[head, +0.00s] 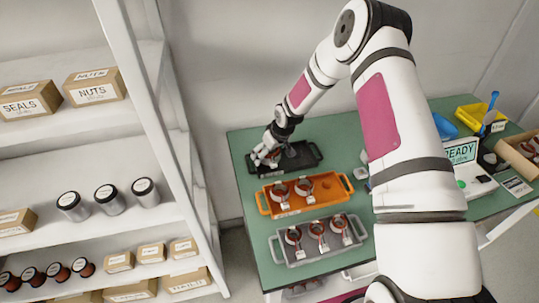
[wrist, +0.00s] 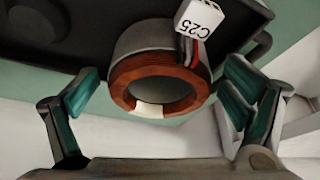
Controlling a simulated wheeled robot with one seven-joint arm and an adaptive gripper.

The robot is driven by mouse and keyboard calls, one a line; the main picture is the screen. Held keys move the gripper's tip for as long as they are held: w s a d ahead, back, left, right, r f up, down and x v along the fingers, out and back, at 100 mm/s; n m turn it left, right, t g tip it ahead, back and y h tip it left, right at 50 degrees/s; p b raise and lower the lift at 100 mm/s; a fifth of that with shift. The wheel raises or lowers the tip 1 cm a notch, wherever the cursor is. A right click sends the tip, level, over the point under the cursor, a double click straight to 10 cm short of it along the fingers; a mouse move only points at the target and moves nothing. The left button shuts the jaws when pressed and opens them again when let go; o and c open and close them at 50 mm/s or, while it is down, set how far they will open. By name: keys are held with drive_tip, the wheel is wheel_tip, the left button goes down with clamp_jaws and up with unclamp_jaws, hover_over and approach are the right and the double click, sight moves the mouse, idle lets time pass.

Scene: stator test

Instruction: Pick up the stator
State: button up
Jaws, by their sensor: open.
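In the wrist view a stator (wrist: 160,80) with a copper-brown ring, grey outer body and a white tag reading "C25" lies at the near edge of a black tray (wrist: 85,52). My gripper (wrist: 158,110) is open, with one green-padded finger on each side of the stator and gaps between fingers and ring. In the head view my gripper (head: 268,156) is over the left part of the black tray (head: 300,160), and the stator there is mostly hidden by it. More stators stand in the orange tray (head: 325,203) and the grey tray (head: 300,262).
The trays stand on a green table (head: 252,220). A shelf unit (head: 165,110) with boxes and jars is close on the left. A test device with a "READY" screen (head: 461,153), a yellow bin (head: 470,115) and a cardboard box (head: 512,158) are on the right.

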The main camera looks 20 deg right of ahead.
drive_tip(key=c, duration=2)
drive_tip(key=shift+w+r, duration=0.1)
drive_tip(key=shift+c, duration=0.2)
